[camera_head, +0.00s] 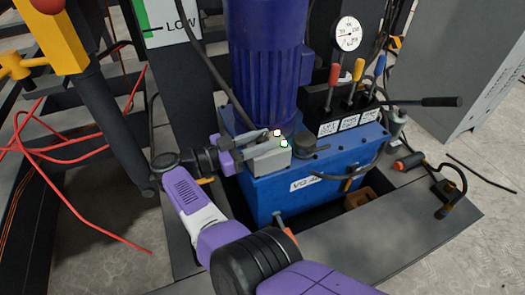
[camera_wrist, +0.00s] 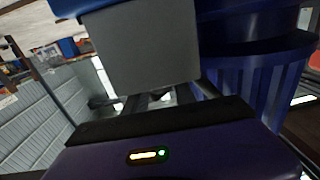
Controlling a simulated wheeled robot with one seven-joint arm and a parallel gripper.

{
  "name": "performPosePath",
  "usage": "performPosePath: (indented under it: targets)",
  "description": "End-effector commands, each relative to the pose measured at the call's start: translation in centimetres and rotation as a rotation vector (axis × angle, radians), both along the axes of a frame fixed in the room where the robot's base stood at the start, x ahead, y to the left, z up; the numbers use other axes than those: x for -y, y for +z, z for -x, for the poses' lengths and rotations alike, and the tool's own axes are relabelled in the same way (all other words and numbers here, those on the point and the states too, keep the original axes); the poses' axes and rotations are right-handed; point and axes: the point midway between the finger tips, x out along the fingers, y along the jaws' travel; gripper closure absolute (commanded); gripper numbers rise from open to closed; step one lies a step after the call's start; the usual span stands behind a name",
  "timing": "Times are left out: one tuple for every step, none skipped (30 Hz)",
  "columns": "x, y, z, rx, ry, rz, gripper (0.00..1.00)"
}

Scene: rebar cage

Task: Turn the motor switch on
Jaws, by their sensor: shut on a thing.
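The motor switch is a small grey box (camera_head: 271,158) on top of the blue hydraulic unit, at the foot of the blue motor (camera_head: 265,60). A pale button with a red rim and a green button show at its upper right edge. The exact contact is partly hidden.
The blue tank (camera_head: 265,195) carries red, yellow and blue levers (camera_head: 357,70) and a pressure gauge (camera_head: 347,34). A black cable runs down beside the motor. Red cables (camera_head: 60,150) hang at left. A grey cabinet (camera_head: 450,60) stands at right.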

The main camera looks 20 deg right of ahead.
Motion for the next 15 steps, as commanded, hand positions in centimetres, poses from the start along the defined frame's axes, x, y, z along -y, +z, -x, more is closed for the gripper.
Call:
performPosePath:
  targets:
    - [0.12,-0.57,-0.06,0.001,-0.015,-0.003,1.0]
    - [0.11,-0.53,-0.05,0.001,-0.023,-0.002,1.0]
    - [0.12,-0.49,-0.02,0.0,-0.033,-0.001,1.0]
    - [0.13,-0.45,-0.02,0.0,-0.038,-0.001,1.0]
    - [0.13,-0.39,-0.03,0.0,-0.043,-0.001,1.0]
    - [0.14,-0.32,-0.04,0.001,-0.05,-0.002,1.0]
    - [0.15,-0.29,-0.03,0.001,-0.054,-0.002,1.0]
    - [0.16,-0.27,-0.01,0.0,-0.058,-0.001,1.0]
    - [0.17,-0.24,0.01,0.0,-0.062,-0.001,1.0]
    - [0.18,-0.22,0.02,-0.001,-0.065,-0.001,1.0]
    - [0.19,-0.19,0.03,-0.001,-0.067,-0.001,1.0]
    - [0.2,-0.16,0.03,-0.001,-0.069,-0.001,1.0]
    - [0.21,-0.13,0.03,-0.001,-0.07,-0.001,1.0]
    - [0.22,-0.11,0.03,-0.001,-0.071,-0.001,1.0]
    - [0.22,-0.08,0.03,-0.001,-0.072,-0.001,1.0]
